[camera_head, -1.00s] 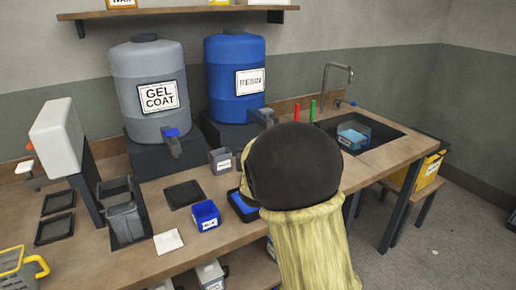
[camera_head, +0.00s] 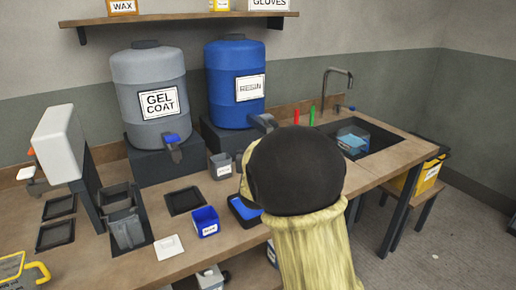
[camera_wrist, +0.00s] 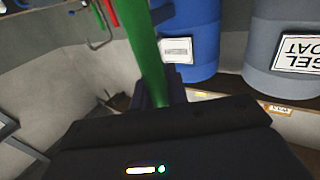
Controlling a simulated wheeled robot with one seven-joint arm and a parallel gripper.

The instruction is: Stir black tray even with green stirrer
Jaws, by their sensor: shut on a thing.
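A green stick, the stirrer (camera_wrist: 146,48), rises from between the fingers of my gripper (camera_wrist: 158,92) in the wrist view; the gripper is shut on it. The stirrer's lower end is out of sight. In the head view my arm hides the gripper and the held stirrer. A black tray (camera_head: 233,202) with blue contents shows just left of my arm, partly covered by it. I cannot tell whether the stirrer touches it. Another black tray (camera_head: 185,201) lies flat and looks empty behind a blue cup.
The blue cup (camera_head: 205,221) and a grey cup (camera_head: 220,166) stand near the trays. Grey (camera_head: 150,95) and blue (camera_head: 235,85) barrels stand behind. Red (camera_head: 296,116) and green (camera_head: 312,116) upright handles stand beside the sink (camera_head: 385,140). A white square (camera_head: 168,247) lies at front.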

